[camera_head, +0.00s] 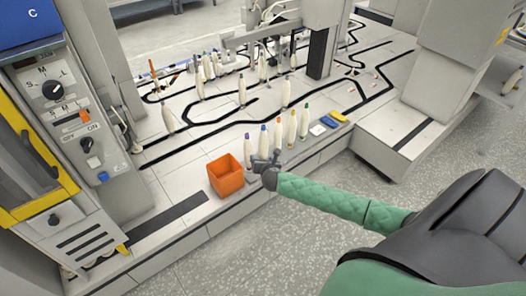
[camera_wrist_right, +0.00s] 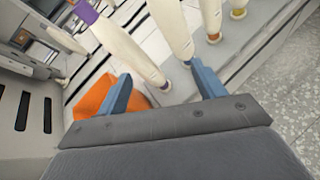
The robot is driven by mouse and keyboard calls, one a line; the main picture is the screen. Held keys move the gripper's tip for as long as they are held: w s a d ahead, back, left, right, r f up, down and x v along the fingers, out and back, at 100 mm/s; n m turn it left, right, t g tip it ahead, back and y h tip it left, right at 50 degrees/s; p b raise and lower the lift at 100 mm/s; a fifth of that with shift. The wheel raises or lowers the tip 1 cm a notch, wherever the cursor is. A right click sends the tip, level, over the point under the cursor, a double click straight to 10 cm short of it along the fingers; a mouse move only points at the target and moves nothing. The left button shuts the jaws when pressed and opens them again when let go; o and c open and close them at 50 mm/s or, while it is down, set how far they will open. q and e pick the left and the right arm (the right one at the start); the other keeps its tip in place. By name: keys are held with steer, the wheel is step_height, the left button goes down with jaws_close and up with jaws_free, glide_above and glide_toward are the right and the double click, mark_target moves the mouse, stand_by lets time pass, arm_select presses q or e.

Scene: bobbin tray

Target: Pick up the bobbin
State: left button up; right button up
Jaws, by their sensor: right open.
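Several cream bobbins with coloured tips stand upright in a row near the front edge of the machine table. The nearest one, a purple-tipped bobbin (camera_head: 249,150), stands just behind my right gripper (camera_head: 264,163). In the right wrist view, my right gripper (camera_wrist_right: 163,88) is open with two blue fingers. Nothing is held. My left gripper is in neither view.
An orange bin (camera_head: 226,176) stands just left of the gripper. White, blue and yellow blocks (camera_head: 327,121) lie right of the row. More bobbins (camera_head: 242,90) stand farther back among black tracks. A control panel (camera_head: 75,110) rises at the left.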

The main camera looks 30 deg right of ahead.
mark_target(265, 143)
steer(key=w+d+n, duration=0.2)
steer(key=d, duration=0.1)
steer(key=w+d+n+t+b, duration=0.1)
steer(key=d, duration=0.1)
steer(key=shift+w+d+r, duration=0.2)
steer(key=shift+w+r, duration=0.1)
steer(key=shift+w, duration=0.1)
steer(key=shift+w+d+n, duration=0.15)
steer(key=shift+w+n, duration=0.1)
steer(key=shift+n, duration=0.05)
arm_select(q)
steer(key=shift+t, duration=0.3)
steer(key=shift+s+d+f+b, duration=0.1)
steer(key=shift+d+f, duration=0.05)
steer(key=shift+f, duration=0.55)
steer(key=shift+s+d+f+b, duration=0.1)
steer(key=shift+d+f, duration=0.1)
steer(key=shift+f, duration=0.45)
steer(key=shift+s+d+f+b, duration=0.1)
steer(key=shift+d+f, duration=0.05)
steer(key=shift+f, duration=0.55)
arm_select(e)
steer(key=shift+x, duration=3.65)
steer(key=shift+r, duration=0.2)
steer(key=c, duration=1.1)
